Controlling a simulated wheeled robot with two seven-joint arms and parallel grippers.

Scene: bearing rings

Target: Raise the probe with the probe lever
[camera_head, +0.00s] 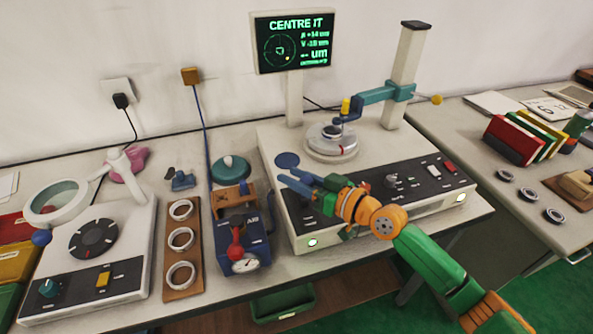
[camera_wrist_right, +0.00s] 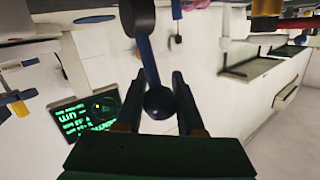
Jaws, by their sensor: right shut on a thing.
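My right gripper (camera_head: 288,181) is at the left front of the white measuring machine (camera_head: 395,205). In the right wrist view my right gripper (camera_wrist_right: 159,86) is shut on the dark ball end of a blue lever (camera_wrist_right: 151,68), which I take to be the probe lever. In the head view the gripper hides the lever. The blue probe (camera_head: 352,109) with a yellow cap hangs from the teal arm (camera_head: 375,95) beside a ring (camera_head: 332,131) on the round turntable (camera_head: 331,150). I cannot tell if the probe touches the ring. My left gripper is out of view.
A screen (camera_head: 292,41) reading "CENTRE IT" stands behind the machine. Left of it are a blue device with a red knob (camera_head: 236,245), a wooden ring tray (camera_head: 183,285) and a magnifier unit (camera_head: 95,245). Several dark rings (camera_head: 530,194) lie on the right table.

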